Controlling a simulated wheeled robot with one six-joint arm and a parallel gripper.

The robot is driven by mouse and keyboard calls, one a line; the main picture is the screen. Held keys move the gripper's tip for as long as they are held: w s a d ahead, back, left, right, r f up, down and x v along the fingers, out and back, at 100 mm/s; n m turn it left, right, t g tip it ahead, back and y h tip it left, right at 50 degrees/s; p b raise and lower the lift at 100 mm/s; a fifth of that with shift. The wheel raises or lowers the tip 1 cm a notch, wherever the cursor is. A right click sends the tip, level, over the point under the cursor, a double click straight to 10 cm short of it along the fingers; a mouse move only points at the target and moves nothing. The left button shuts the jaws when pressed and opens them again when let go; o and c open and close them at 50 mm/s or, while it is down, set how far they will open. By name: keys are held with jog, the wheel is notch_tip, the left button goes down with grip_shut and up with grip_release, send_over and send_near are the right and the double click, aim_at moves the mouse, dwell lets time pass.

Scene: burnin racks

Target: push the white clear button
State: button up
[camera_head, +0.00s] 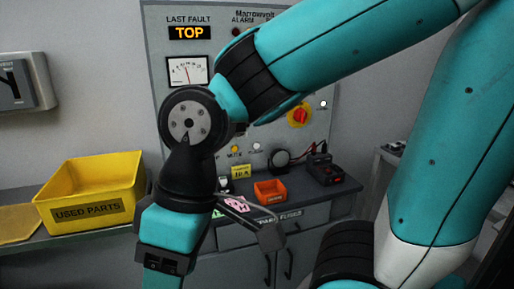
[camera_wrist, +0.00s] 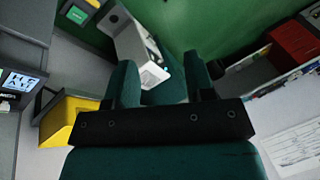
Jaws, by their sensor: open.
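The grey control panel (camera_head: 222,75) stands against the wall behind my arm in the head view. Two small white round parts show on it: one (camera_head: 323,104) at the right beside the red-and-yellow knob (camera_head: 299,115), another (camera_head: 256,146) lower down above a small blurred label. I cannot read which is the clear button. My arm covers part of the panel. My gripper (camera_wrist: 160,62) shows in the wrist view with its two teal fingers apart and nothing held between them. It faces away from the panel; no white button shows there.
A yellow used-parts bin (camera_head: 90,203) sits on the left counter. An orange tray (camera_head: 270,192) and a dark meter box (camera_head: 323,168) stand on the bench below the panel. The wrist view shows a white device (camera_wrist: 140,48), a yellow bin (camera_wrist: 62,118) and a red bin (camera_wrist: 292,42).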

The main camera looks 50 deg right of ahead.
grip_shut()
dwell(1.5)
